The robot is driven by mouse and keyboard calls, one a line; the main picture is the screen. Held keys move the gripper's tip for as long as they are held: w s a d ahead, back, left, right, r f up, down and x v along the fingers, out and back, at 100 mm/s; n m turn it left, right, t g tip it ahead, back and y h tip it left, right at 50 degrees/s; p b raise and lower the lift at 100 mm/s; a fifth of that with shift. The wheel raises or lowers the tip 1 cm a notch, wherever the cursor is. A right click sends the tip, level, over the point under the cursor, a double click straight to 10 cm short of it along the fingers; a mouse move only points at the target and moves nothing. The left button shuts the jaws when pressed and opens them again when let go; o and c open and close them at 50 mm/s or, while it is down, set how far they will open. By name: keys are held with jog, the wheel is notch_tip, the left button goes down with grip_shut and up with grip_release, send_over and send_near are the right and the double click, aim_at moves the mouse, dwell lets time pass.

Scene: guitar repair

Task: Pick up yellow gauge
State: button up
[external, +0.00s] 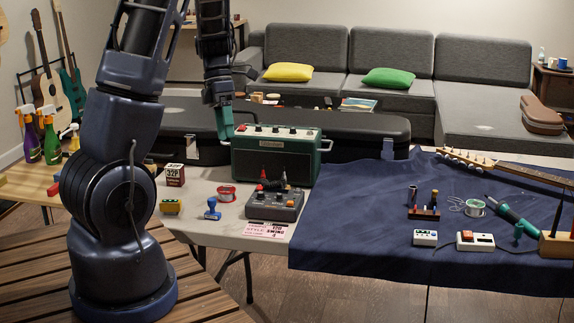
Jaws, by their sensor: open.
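The green amplifier (274,156) stands behind a grey pedal box (274,206). A blue stamp (212,209), a red spool (227,193) and a dark red box (174,175) stand near the yellow block. A dark blue cloth (350,215) with tools covers the table's right.

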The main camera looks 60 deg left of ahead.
jog(key=s+a+f+n, duration=0.4)
jog(key=a+f+n, duration=0.4)
jog(key=a, duration=0.2)
jog(key=n+g, duration=0.2)
jog(key=n, duration=0.4)
send_near(170, 201)
jog(key=x, duration=0.5)
jog(key=shift+s+d+r, duration=0.15)
jog(key=shift+s+d, duration=0.1)
jog(key=shift+y, duration=0.3)
jog(key=shift+w+x, duration=0.15)
jog(key=shift+x, duration=1.15)
jog(key=shift+w+x, duration=0.1)
jog(key=shift+x, duration=1.2)
jog(key=shift+a, duration=0.1)
jog(key=c, duration=1.1)
